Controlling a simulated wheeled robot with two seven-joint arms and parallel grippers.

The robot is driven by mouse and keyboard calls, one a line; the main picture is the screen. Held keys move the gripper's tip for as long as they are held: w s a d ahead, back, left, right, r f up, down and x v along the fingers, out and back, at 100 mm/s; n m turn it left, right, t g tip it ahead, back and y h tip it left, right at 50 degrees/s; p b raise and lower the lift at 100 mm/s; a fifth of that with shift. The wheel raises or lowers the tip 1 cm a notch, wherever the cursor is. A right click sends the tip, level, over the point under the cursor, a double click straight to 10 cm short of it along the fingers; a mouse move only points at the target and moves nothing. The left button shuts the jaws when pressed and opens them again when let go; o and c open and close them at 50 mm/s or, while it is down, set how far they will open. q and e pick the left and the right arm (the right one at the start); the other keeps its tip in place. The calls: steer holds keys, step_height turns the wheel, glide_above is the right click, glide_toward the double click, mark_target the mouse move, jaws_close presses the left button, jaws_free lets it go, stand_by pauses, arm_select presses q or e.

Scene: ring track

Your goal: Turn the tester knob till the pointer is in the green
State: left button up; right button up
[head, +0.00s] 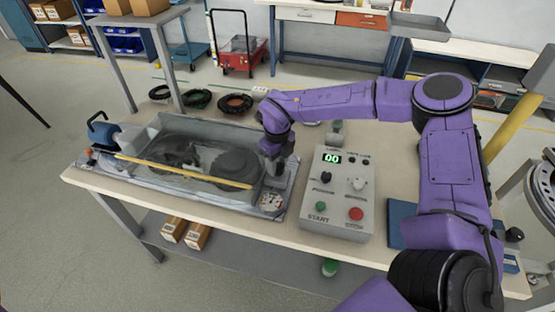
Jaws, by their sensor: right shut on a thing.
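The tester (130,174) is a long grey fixture with a clear cover on the table, with dark round parts inside and a yellow bar along its front. A small round dial (271,201) is at its right front corner; the pointer and its colour zone are too small to read. My right gripper (276,171) reaches down at the tester's right end, just behind the dial. It is shut on the tester knob, which the fingers mostly hide. My left gripper is out of view.
A grey control box (338,213) with a green "00" display, knobs and buttons stands right of the tester. Black, green and red rings (236,103) lie behind it. A blue pad (402,222) lies right, partly under my arm.

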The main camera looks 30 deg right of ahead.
steer(key=shift+r+n, duration=0.15)
steer(key=shift+n, duration=0.35)
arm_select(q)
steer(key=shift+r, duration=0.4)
arm_select(e)
steer(key=o, duration=0.8)
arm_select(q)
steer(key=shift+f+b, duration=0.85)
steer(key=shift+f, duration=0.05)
arm_select(e)
step_height(320, 180, up, 10)
steer(key=shift+r, duration=0.15)
